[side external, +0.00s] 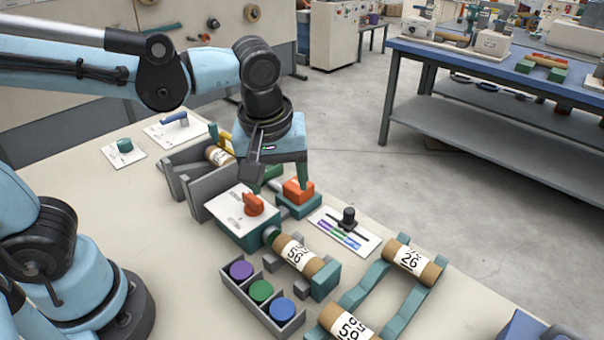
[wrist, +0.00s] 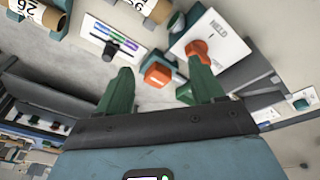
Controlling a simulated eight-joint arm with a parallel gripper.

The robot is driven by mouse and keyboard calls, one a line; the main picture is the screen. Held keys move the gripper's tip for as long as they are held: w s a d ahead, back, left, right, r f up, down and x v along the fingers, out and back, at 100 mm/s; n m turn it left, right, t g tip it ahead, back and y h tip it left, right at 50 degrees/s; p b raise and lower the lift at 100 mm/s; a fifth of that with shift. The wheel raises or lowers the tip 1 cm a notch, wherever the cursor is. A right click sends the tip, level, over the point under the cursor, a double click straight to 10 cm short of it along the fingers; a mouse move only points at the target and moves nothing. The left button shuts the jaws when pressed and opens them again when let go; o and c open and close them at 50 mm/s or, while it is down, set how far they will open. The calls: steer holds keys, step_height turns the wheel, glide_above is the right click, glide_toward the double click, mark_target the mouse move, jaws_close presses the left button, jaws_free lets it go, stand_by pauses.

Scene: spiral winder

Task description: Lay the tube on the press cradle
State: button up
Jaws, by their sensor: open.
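My gripper (side external: 288,184) is open and empty, pointing down over an orange block on a green base (side external: 298,190). In the wrist view its green fingers (wrist: 160,68) stand apart, with the orange block (wrist: 157,75) between them in the picture. A brown tube with a white label (side external: 295,255) sits at the end of a white-topped green unit with an orange knob (side external: 253,204). A tube marked 26 (side external: 412,261) lies across two green rails (side external: 364,287); another tube (side external: 345,324) lies at their near end. A further tube (side external: 219,156) lies between grey plates (side external: 189,180), partly hidden.
A slider panel with a black knob (side external: 348,217) lies right of the orange block. A grey tray (side external: 245,292) with purple, green and blue discs stands in front. Panels with a blue handle (side external: 175,121) and a green knob (side external: 124,146) lie at back left.

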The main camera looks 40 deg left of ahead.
steer(key=s+a+f+m+t+h, duration=0.1)
steer(key=a+m+t, duration=0.3)
steer(key=a+m, duration=0.5)
steer(key=shift+s+a+t, duration=0.15)
steer(key=shift+s+t, duration=0.25)
